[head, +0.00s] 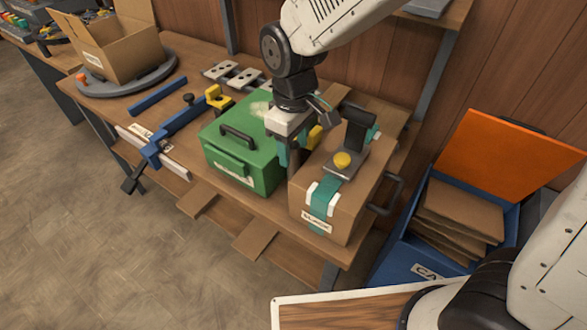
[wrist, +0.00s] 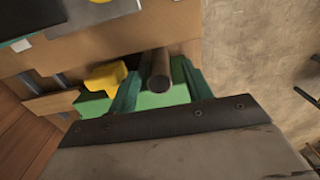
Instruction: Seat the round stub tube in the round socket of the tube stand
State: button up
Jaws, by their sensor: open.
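My gripper (head: 292,155) points down between the green box and the cardboard box. In the wrist view its teal fingers (wrist: 160,88) are spread apart. A dark brown round tube (wrist: 160,72), which looks like the stub tube, shows its end between the fingers, with gaps visible on both sides. It also shows in the head view (head: 294,161) as a short upright piece beside the fingers. What the tube rests on is hidden. I cannot make out the round socket. Light grey pieces with holes (head: 231,74) lie at the back of the bench; I cannot tell whether they are the tube stand.
The green box (head: 225,150) with a handle is close left of my gripper. The taped cardboard box (head: 345,205), carrying a black and yellow tool (head: 342,160), is close right. A blue clamp (head: 155,148) lies left. A blue bin (head: 400,262) stands right, below the bench.

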aim_at(294, 172)
jog(key=shift+f, duration=1.45)
grip_shut()
jog(key=shift+r, duration=0.15)
